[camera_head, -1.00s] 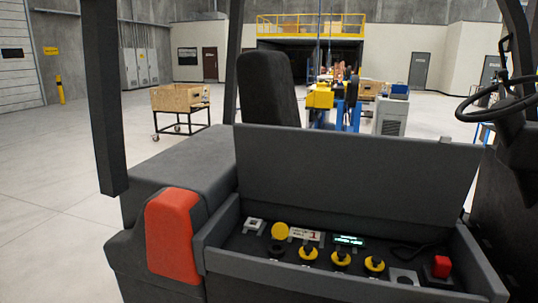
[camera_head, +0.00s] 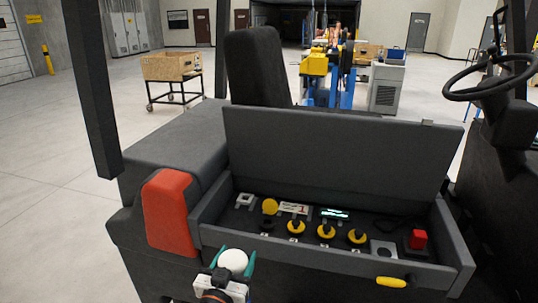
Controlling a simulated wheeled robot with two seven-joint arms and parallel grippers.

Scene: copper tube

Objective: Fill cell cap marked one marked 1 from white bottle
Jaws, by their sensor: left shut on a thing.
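My left gripper (camera_head: 236,268), with teal fingers, is at the bottom of the head view, in front of the open compartment. It is shut on a white bottle (camera_head: 232,261), whose rounded white top shows between the fingers. Inside the compartment a yellow cap (camera_head: 270,206) stands raised at the left, with a dark round opening (camera_head: 265,225) below it. A white label marked 1 (camera_head: 294,209) is just right of that cap. Three other yellow caps (camera_head: 296,227) sit low in a row to the right. My right gripper is not in view.
The dark compartment wall (camera_head: 330,257) lies between the bottle and the caps. Its raised lid (camera_head: 340,155) stands behind. A lit display (camera_head: 335,213) and a red knob (camera_head: 418,239) are inside. A red block (camera_head: 170,212) is at the left, and a yellow handle (camera_head: 391,282) at the front right.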

